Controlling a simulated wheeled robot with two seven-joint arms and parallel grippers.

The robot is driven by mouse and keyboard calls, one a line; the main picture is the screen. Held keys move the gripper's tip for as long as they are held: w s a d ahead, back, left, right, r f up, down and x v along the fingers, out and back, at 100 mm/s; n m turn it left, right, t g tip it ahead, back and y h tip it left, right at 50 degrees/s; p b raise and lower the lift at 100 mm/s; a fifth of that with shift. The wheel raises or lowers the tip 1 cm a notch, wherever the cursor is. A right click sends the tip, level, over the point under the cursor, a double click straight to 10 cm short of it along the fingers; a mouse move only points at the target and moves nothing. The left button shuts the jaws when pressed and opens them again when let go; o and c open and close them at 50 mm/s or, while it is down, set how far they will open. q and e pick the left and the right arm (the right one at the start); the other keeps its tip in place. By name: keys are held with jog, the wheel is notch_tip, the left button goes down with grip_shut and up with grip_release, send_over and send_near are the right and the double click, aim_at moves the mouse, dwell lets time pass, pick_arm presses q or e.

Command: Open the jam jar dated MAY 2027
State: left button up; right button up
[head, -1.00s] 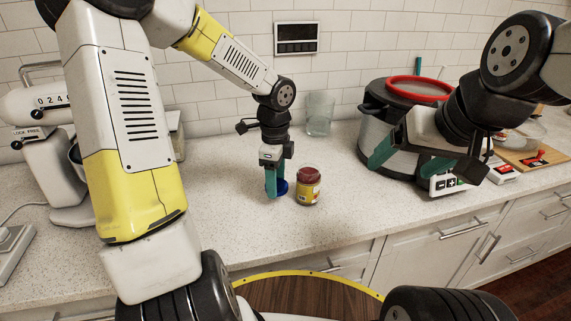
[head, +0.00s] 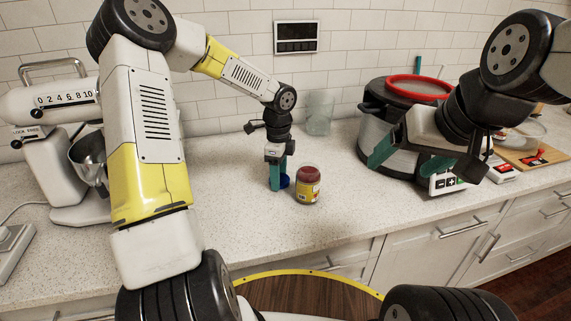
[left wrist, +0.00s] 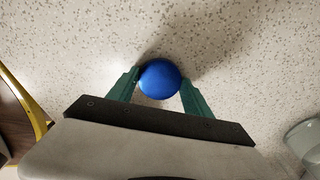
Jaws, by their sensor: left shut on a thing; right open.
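A small jar (head: 308,187) with a dark red top and a yellowish label stands upright on the counter. The date on it is too small to read, and I cannot tell whether its top is a lid or jam. My left gripper (head: 279,180) is just left of the jar, pointing down, with its fingers low near the counter. It is shut on a round blue thing (left wrist: 160,79), like a lid, which shows partly in the head view (head: 284,181). I cannot tell whether it touches the counter. My right gripper (head: 410,160) is open and empty, in front of the pot.
A large pot (head: 378,134) with a red ring (head: 419,87) stands at the right. A clear glass (head: 319,114) stands behind the jar. A stand mixer (head: 50,165) is at the left. The counter in front of the jar is clear.

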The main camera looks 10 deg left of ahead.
pick_arm(q)
jog(key=shift+f, duration=0.15)
jog(key=o, duration=1.5)
jog(key=shift+o, duration=0.2)
notch_tip(320, 180, up, 12)
jog(key=s+a+r+n+t+h, duration=0.1)
jog(key=s+r+n+t, duration=0.2)
jog(key=s+n, duration=0.6)
jog(key=s+a+r+n+t+h, duration=0.1)
jog(key=s+r+n+t, duration=0.2)
jog(key=s+r+n, duration=0.5)
jog(key=s+n, duration=0.2)
jog(key=s, duration=0.4)
jog(key=shift+s+a, duration=0.3)
jog(key=shift+a, duration=0.1)
jog(key=shift+r, duration=0.1)
